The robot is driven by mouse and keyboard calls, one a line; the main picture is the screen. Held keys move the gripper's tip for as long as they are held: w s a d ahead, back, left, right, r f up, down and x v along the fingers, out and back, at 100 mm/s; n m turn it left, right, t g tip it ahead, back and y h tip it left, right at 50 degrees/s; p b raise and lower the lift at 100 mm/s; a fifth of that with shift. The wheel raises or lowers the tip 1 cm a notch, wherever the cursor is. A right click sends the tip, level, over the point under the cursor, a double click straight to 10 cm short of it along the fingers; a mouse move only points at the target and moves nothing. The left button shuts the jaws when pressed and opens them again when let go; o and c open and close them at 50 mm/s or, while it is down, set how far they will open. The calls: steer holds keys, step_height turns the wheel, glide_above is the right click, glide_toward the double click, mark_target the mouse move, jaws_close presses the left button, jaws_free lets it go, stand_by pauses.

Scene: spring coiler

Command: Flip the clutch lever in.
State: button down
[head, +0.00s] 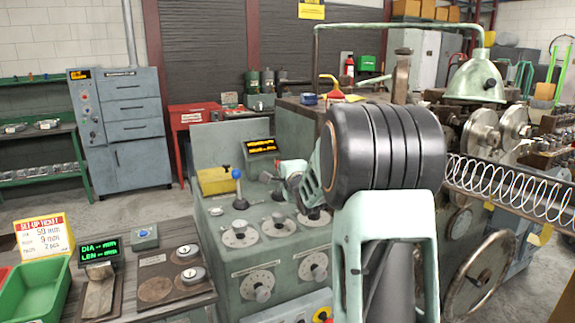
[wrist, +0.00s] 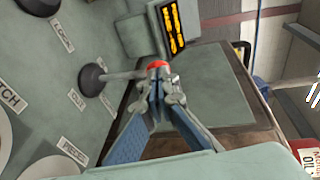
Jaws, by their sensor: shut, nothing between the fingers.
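A lever with a grey rod and a red ball knob (wrist: 157,63) rises from a round black base (wrist: 93,80) on the grey-green panel in the wrist view. Panel labels stand around it, and one at the left edge ends in "TCH". My gripper (wrist: 160,75) is shut and empty. Its fingertips overlap the knob in the picture and hide part of it; I cannot tell whether they touch. In the head view my gripper (head: 288,172) is over the console, small and partly hidden behind my arm.
A blue-knobbed lever (head: 237,185) and a yellow box (head: 215,181) stand left of my gripper. A small display (head: 262,146) is just behind it. Several dials (head: 240,234) cover the console front. The coiling machine with a wire spring (head: 510,188) is at right.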

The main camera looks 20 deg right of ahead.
steer(key=w+g+p, duration=0.1)
steer(key=p, duration=0.1)
steer(key=w+r+g+p, duration=0.1)
steer(key=p, duration=0.2)
steer(key=shift+w, duration=0.35)
steer(key=shift+w+a, duration=0.1)
steer(key=shift+w, duration=1.2)
steer(key=shift+w+r, duration=0.1)
steer(key=shift+r, duration=0.05)
